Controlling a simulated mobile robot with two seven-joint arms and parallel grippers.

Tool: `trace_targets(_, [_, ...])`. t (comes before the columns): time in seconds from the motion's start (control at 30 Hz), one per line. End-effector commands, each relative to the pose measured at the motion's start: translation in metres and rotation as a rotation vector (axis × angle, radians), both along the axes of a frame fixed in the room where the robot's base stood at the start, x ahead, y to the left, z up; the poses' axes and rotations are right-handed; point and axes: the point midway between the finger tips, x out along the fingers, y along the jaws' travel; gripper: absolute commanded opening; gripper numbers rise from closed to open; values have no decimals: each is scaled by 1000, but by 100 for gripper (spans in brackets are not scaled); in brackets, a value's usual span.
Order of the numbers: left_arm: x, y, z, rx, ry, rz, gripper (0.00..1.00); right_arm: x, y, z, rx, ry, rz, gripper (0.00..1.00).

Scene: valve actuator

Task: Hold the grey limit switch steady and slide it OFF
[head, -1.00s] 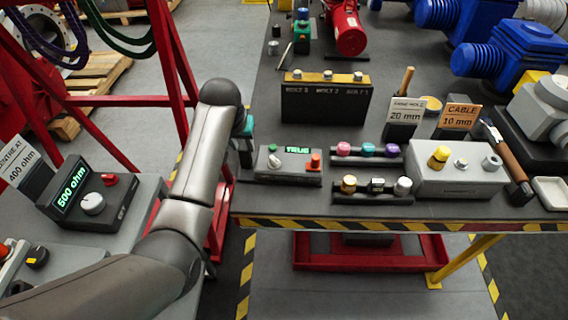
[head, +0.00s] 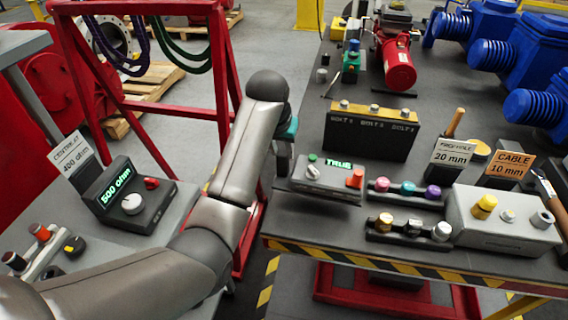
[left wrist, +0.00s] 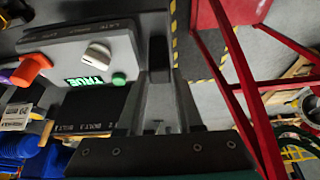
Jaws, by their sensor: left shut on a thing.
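A grey box with a green lit TRUE display (head: 338,165), apparently the limit switch, lies at the table's left front edge. It has a green button, a pale knob and an orange-red knob, and also shows in the left wrist view (left wrist: 105,37). My left gripper (head: 284,172) is at its left end. In the left wrist view its fingers (left wrist: 160,75) reach to the box's end, beside the green button, and are shut on it. The exact contact is partly hidden. My right gripper is in neither view.
Two small racks with coloured knobs (head: 408,189) and a grey box with a yellow knob (head: 505,220) stand right of it. A black bolt box (head: 372,135) stands behind. A red frame (head: 150,15) and a side bench with a 500 ohm box (head: 128,198) are left.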

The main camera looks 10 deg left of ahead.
Motion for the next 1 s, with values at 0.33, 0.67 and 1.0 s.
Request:
trace_targets(0.33, [1,0,12,-2,3,0,0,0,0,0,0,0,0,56])
trace_targets(0.67, [1,-1,-30,-6,-4,0,0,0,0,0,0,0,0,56])
trace_targets(1.0, [1,0,-46,-5,-2,0,0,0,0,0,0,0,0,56])
